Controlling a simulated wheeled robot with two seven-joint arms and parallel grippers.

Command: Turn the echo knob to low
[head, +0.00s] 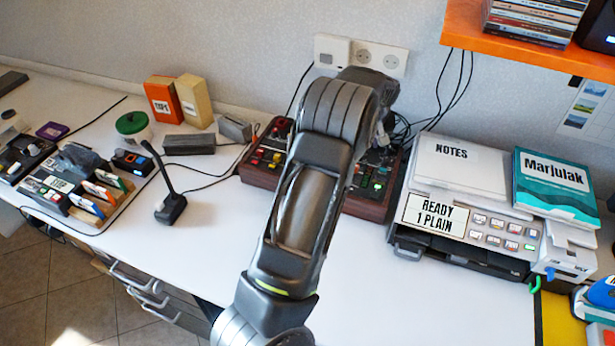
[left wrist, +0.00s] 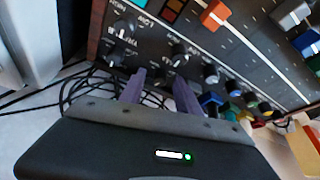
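The mixer (head: 261,173) is a wood-sided dark console against the wall, largely hidden behind my left arm in the head view. In the left wrist view its black panel (left wrist: 232,42) fills the upper part, with several dark knobs. One knob (left wrist: 126,26) is at upper left near "LOW" lettering, another (left wrist: 130,57) is below it, and a third (left wrist: 180,54) is just beyond the right fingertip. I cannot tell which is the echo knob. My left gripper (left wrist: 160,78) is open, its two purple fingers apart over the panel's edge, with no knob visibly held. My right gripper is out of view.
Black cables (left wrist: 80,92) lie behind the mixer. A printer (head: 465,222) with notes and a book stands right of it; a desk microphone (head: 170,205) stands left. An orange shelf (head: 520,50) overhangs at upper right. The front tabletop is clear.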

